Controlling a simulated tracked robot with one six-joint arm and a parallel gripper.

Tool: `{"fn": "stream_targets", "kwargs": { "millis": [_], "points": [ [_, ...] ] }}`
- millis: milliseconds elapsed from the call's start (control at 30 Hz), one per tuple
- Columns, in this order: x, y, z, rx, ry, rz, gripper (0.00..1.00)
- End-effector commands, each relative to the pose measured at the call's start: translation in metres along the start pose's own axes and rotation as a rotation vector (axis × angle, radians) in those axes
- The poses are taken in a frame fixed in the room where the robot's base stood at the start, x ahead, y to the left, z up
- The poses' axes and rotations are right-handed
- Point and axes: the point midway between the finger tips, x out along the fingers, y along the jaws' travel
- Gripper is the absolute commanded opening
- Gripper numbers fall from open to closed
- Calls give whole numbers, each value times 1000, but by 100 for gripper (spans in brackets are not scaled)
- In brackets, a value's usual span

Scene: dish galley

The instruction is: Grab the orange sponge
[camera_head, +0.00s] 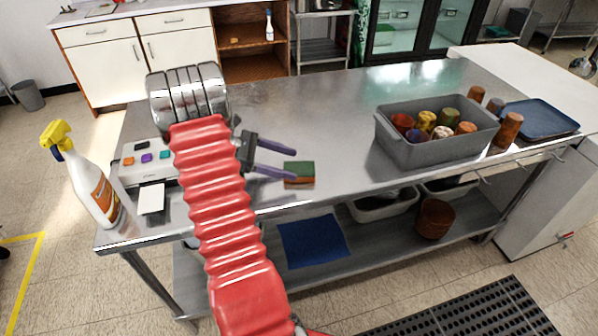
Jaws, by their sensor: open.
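The sponge (299,181) lies on the steel table (330,125) near its front edge. Its side looks orange-brown and its top is dark green. My gripper (294,163) is open, with two purple fingers pointing right. The fingertips are close to the sponge's left side, the lower one seeming to overlap or nearly meet it. I cannot tell whether they touch, or how high the fingers are above the table. Nothing shows between the fingers.
A white spray bottle (92,190) and a white device with coloured buttons (128,176) stand at the left. A grey bin (405,155) of colourful cups, loose brown cups (508,130) and a blue tray (545,118) are at the right. The table's middle is clear.

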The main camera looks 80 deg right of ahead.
Motion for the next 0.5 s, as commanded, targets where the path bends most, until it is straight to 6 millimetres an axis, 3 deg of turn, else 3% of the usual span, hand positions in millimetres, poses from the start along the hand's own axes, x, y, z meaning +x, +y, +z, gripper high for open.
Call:
{"fn": "stream_targets", "kwargs": {
  "millis": [267, 500],
  "points": [
    [2, 0, 0, 0, 0, 0, 73],
    [30, -3, -4, 0, 0, -3, 73]
  ]
}}
